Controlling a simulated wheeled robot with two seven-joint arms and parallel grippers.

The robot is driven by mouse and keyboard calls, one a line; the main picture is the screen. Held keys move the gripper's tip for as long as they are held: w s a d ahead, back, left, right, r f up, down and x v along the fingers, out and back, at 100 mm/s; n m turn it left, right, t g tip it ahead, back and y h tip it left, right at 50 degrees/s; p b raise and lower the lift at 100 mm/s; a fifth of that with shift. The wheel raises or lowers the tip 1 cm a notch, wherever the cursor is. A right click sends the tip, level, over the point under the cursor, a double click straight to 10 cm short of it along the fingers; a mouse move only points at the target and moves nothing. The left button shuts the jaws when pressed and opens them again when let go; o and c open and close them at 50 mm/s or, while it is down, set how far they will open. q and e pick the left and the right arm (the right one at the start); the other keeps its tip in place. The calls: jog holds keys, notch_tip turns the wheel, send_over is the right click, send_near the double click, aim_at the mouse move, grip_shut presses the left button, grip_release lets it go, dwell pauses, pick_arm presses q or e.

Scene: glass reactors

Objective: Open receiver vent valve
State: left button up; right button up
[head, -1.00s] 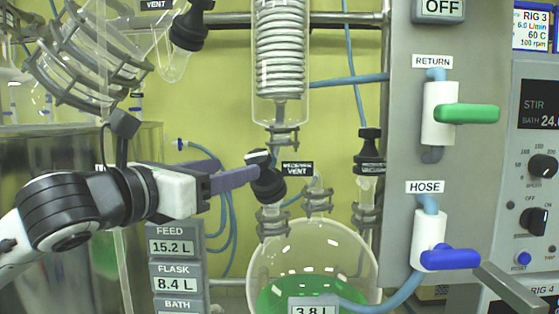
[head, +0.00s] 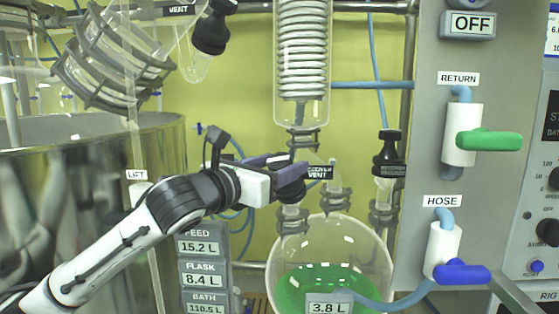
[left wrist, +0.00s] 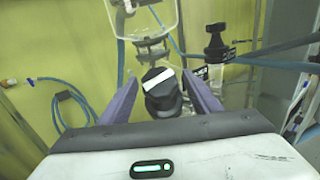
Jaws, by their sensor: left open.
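The receiver vent valve has a black knob with a white stripe, seen in the left wrist view (left wrist: 165,97). In the head view the knob (head: 291,190) is partly hidden by my gripper, above a clamped glass neck (head: 292,220) on the receiver. The "RECEIVER VENT" label (head: 319,173) is just right of it. My left gripper (head: 283,168) is open at the knob. In the left wrist view its purple fingers (left wrist: 161,84) stand on either side of the knob, with a gap visible; contact cannot be told. My right gripper is not in view.
The round glass receiver (head: 378,262) holds green liquid. A coiled condenser (head: 302,60) hangs above. Another black-capped valve (head: 389,150) stands to the right. A grey panel (head: 425,120) carries green (head: 490,141) and blue (head: 462,273) handles. A metal vessel (head: 60,180) is at left.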

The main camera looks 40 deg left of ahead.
pick_arm(q)
jog(key=shift+w, duration=0.1)
jog(key=c, duration=1.1)
jog(key=shift+o, duration=0.2)
jog(key=shift+n+y, duration=0.5)
jog(key=shift+y, duration=0.1)
